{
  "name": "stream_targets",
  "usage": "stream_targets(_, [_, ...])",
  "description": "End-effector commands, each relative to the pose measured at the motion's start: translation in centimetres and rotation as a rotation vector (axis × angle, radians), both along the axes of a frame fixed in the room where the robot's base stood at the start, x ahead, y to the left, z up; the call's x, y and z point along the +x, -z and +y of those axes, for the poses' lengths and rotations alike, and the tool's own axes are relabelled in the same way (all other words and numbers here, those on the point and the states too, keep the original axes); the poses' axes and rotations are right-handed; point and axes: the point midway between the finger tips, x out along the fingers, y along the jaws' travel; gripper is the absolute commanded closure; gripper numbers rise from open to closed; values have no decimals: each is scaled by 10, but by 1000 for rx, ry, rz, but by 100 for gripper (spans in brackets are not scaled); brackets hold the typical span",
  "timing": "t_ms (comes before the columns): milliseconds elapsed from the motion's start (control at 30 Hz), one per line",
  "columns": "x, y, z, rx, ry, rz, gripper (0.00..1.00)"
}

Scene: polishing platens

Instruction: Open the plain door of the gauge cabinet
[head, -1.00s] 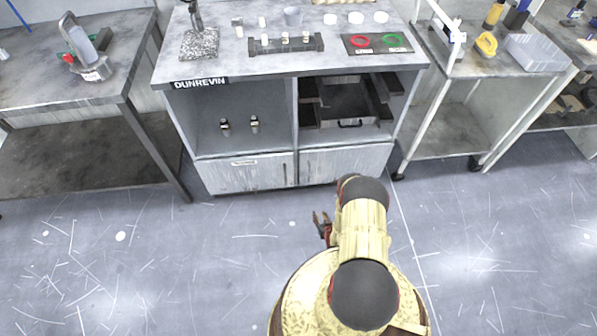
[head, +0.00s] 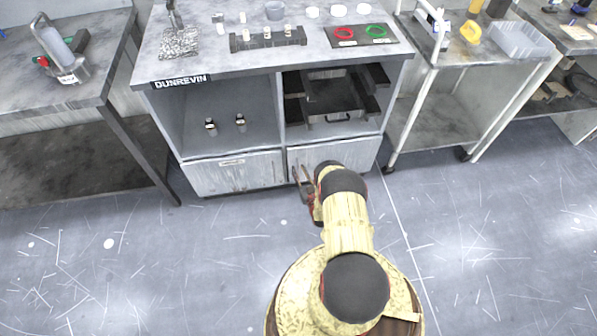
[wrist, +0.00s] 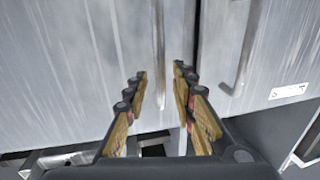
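The gauge cabinet has two low doors, both shut. The plain door (head: 345,152) is on the right in the head view. The labelled door (head: 235,175) is on the left. The wrist view appears turned over: the plain door (wrist: 75,70) fills its left and the labelled door (wrist: 270,50) its right. The plain door's upright bar handle (wrist: 158,35) lies between my fingertips in that view. My gripper (head: 302,170) is open, (wrist: 160,72) its fingers pointing at the door near the seam. I cannot tell whether the fingers reach around the handle or touch it.
The labelled door's handle (wrist: 243,50) is close beside my right finger in the wrist view. Above the doors are open bays with two small bottles (head: 225,124) and a dark drawer (head: 335,105). A side table (head: 75,85) and wheeled cart (head: 440,115) flank the cabinet. The floor is clear.

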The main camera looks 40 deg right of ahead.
Motion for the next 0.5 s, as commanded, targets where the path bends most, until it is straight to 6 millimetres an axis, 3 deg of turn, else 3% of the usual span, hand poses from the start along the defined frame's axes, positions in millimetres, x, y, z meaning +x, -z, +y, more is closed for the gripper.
stream_targets(400, [12, 0, -4, 0, 0, 1, 74])
stream_targets(500, [12, 0, -4, 0, 0, 1, 78])
